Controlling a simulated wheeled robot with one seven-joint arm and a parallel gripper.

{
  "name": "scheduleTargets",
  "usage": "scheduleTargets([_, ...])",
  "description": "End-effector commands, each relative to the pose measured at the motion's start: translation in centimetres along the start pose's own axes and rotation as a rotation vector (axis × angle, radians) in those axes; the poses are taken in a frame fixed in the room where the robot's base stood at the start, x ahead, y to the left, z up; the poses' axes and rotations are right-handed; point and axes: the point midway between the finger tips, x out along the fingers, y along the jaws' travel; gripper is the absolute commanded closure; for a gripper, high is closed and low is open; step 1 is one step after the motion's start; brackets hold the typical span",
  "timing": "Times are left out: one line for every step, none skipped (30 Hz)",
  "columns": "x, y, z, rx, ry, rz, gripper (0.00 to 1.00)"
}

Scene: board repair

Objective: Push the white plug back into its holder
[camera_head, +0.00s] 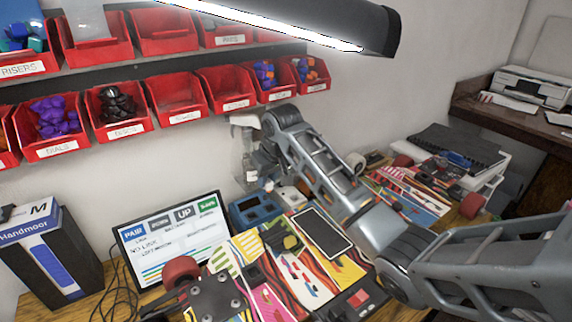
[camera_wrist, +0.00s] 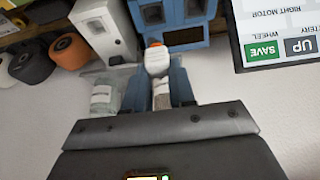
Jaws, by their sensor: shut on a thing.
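The white plug (camera_wrist: 157,62) is between the two blue-grey fingers of my gripper (camera_wrist: 160,74) in the wrist view, with a bit of orange at its far end. My gripper is shut on it. A blue unit with square openings, seemingly the holder (camera_wrist: 180,37), lies just beyond the plug. I cannot tell whether the plug's tip touches it or is partly inside. The plug is too small to make out there.
A white box (camera_wrist: 104,28) stands close beside the blue unit, with orange and dark wheels (camera_wrist: 68,52) further left. The screen (camera_head: 174,240) is close on the other side. Red bins (camera_head: 180,115) hang above.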

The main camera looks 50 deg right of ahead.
Motion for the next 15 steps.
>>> scheduleTargets([0.3,0.0,0.1,0.000,0.001,0.000,1.00])
scheduleTargets([0.5,0.1,0.2,0.001,0.001,0.000,1.00])
scheduleTargets([0.6,0.1,0.2,0.001,0.001,0.000,1.00])
scheduleTargets([0.8,0.1,0.3,0.001,0.001,0.000,1.00])
scheduleTargets([1.0,0.1,0.4,0.001,0.001,0.001,1.00])
scheduleTargets([1.2,0.1,0.5,0.001,0.001,0.001,1.00])
scheduleTargets([1.4,0.1,0.6,0.000,0.001,0.001,1.00])
scheduleTargets([1.6,0.2,0.7,0.000,0.001,0.001,1.00])
scheduleTargets([1.9,0.2,0.8,0.000,0.001,0.001,1.00])
scheduleTargets([2.1,0.2,0.9,0.000,0.001,0.001,1.00])
scheduleTargets([2.4,0.2,1.0,0.000,0.001,0.002,1.00])
scheduleTargets([2.7,0.2,1.1,0.000,0.001,0.002,1.00])
scheduleTargets([2.9,0.2,1.2,0.000,0.002,0.002,1.00])
scheduleTargets([3.1,0.2,1.3,0.000,0.002,0.002,1.00])
scheduleTargets([3.4,0.2,1.4,0.000,0.002,0.002,1.00])
